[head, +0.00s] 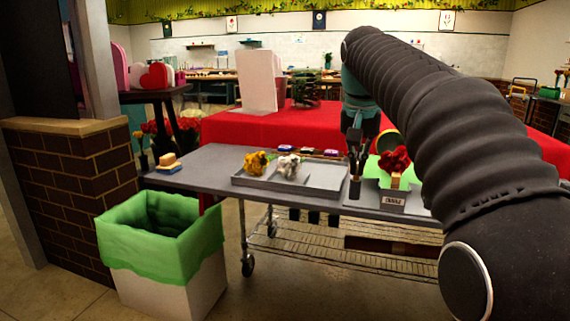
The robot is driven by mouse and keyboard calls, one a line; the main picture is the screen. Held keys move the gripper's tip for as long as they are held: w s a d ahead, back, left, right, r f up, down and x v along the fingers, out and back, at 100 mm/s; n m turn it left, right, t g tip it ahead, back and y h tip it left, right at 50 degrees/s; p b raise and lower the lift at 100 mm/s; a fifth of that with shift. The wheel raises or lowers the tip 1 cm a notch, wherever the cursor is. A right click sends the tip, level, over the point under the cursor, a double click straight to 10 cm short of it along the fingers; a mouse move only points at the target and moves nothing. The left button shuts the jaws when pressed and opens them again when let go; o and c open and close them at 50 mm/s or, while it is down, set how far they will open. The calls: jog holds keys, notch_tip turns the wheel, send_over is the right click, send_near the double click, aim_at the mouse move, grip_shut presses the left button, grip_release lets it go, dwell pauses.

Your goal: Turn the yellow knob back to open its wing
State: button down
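I cannot clearly make out a yellow knob. A curved yellow edge (390,134) shows beside my arm, partly hidden by it, and I cannot tell what it belongs to. A bright green panel (372,171) stands behind a labelled grey holder (392,200) with red flowers (395,159); I cannot tell whether it is a wing. My gripper (357,158) hangs low at the right part of the grey table, left of the red flowers. It is dark and small here, and its fingers blend with a black cup (355,188) below. My arm covers the right side.
The grey wheeled table (205,167) bears a grey tray (262,184) with yellow flowers (257,162) and white flowers (289,166). A sponge-like block (167,161) lies at its left end. A green-lined bin (160,238) stands in front. A red-covered table (240,127) is behind.

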jog(key=shift+s, duration=0.15)
jog(key=w+v, duration=0.1)
jog(key=v, duration=0.4)
jog(key=shift+r, duration=0.55)
jog(key=shift+s+d, duration=0.1)
jog(key=shift+s, duration=0.05)
jog(key=s+d+f+n+t, duration=0.1)
jog(key=s+f+n+t, duration=0.2)
jog(key=s+f, duration=2.3)
notch_tip(320, 180, down, 2)
jog(key=shift+s+f+n+y, duration=0.1)
jog(key=shift+s+n+y, duration=0.2)
jog(key=shift+y, duration=0.1)
